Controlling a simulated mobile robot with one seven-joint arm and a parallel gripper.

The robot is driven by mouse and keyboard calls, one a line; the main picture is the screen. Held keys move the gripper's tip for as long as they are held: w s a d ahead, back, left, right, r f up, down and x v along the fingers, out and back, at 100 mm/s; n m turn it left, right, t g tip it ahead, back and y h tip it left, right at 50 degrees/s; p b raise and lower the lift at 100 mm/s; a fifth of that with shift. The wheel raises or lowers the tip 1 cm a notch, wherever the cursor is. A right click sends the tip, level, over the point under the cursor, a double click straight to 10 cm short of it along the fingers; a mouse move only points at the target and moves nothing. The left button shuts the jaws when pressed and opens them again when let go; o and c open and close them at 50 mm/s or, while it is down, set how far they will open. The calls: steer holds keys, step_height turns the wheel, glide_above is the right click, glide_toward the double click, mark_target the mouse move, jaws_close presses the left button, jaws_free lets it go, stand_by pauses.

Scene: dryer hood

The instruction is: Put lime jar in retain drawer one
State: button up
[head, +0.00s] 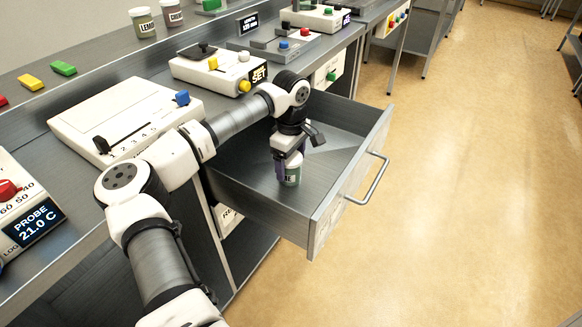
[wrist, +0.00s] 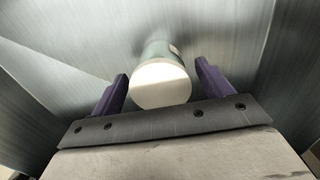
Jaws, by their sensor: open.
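An open grey metal drawer (head: 330,223) juts out from the bench in the head view. A small jar (head: 293,176) with a pale label and green on it is inside the drawer, partly hidden by my gripper; only part of its lettering shows. My gripper (head: 286,172) points down into the drawer at the jar. In the wrist view the jar (wrist: 160,80) shows its white round lid between the two purple fingers of my gripper (wrist: 160,92). The fingers are open, with a gap on both sides of the jar. The drawer's metal walls (wrist: 225,30) surround it.
A jar marked LEMO (head: 143,24) and another jar (head: 172,13) stand on the back shelf. A white slider box (head: 125,118) and a box marked SET (head: 218,70) are on the bench. The drawer handle (head: 374,180) sticks out over open floor.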

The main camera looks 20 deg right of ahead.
step_height(320, 180, up, 10)
steer(key=shift+f+b, duration=0.2)
steer(key=shift+b, duration=0.1)
stand_by(1.2)
